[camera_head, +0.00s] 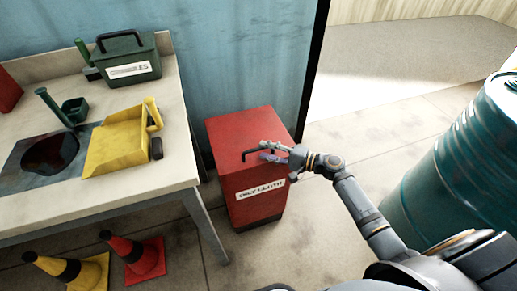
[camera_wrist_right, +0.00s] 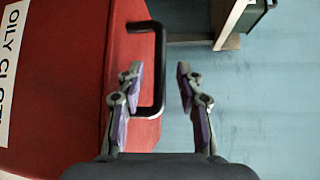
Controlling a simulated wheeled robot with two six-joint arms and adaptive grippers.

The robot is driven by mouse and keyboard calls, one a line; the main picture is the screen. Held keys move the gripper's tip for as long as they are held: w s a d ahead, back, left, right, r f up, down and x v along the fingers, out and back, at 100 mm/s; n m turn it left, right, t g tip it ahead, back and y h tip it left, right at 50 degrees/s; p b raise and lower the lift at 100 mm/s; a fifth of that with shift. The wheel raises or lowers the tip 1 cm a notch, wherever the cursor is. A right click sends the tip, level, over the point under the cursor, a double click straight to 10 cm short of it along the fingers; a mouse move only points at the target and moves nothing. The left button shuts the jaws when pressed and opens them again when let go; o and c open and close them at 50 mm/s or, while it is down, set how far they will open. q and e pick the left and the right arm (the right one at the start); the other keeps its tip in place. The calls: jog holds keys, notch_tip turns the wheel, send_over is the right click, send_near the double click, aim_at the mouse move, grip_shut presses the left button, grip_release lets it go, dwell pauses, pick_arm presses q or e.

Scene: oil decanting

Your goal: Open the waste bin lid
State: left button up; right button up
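The red waste bin (camera_head: 240,190) stands on the floor right of the bench, with a white "OILY CLOTH" label on its front. Its red lid (camera_head: 235,125) lies flat and closed. The black bar handle (camera_head: 245,155) is at the lid's front edge, partly hidden by my right gripper (camera_head: 268,151). In the right wrist view, my right gripper (camera_wrist_right: 160,75) is open. The handle (camera_wrist_right: 159,60) shows between its two fingers, and a gap remains on each side. The bin's red surface (camera_wrist_right: 70,80) fills the left of that view. My left gripper is not in view.
The bench (camera_head: 165,180) at left carries a yellow dustpan (camera_head: 115,140), a dark green box (camera_head: 128,60) and a dark spill (camera_head: 50,152). Two cones (camera_head: 140,257) stand below it. A teal drum (camera_head: 465,150) stands at right. A blue wall (camera_head: 235,50) is behind the bin.

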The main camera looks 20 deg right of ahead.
aim_at(258, 149)
jog(key=shift+x, duration=1.9)
jog(key=shift+c, duration=0.5)
grip_shut()
